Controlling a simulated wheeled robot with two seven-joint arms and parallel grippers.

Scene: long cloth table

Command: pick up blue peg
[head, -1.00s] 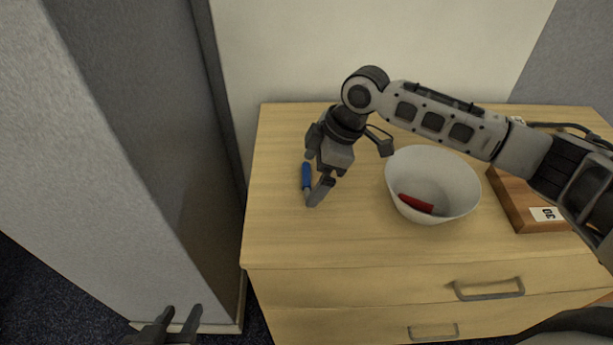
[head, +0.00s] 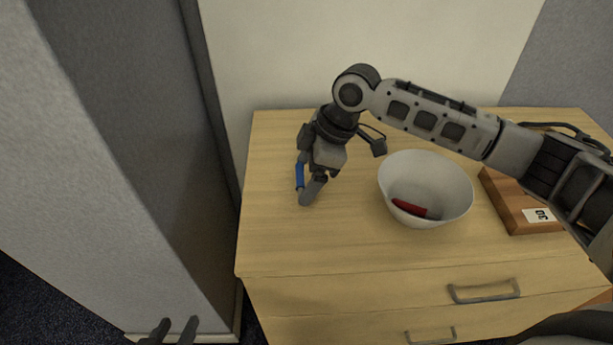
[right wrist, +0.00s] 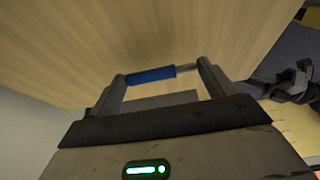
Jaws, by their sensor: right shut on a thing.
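The blue peg (head: 299,176) is at the left part of the wooden cabinet top, with a blue body and a thin grey end. My right gripper (head: 303,179) is shut on it, with a finger at each end of its length. In the right wrist view the peg (right wrist: 150,75) spans between the two fingertips of the gripper (right wrist: 161,73). I cannot tell whether the peg touches the top or is slightly above it. My left gripper (head: 173,329) is low at the bottom left, away from the cabinet, with its fingers apart and empty.
A white bowl (head: 447,185) holding a red object (head: 410,208) stands right of my right gripper. A wooden box (head: 509,205) with a white label is further right. A grey partition (head: 130,150) rises on the left. The cabinet top's front left is clear.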

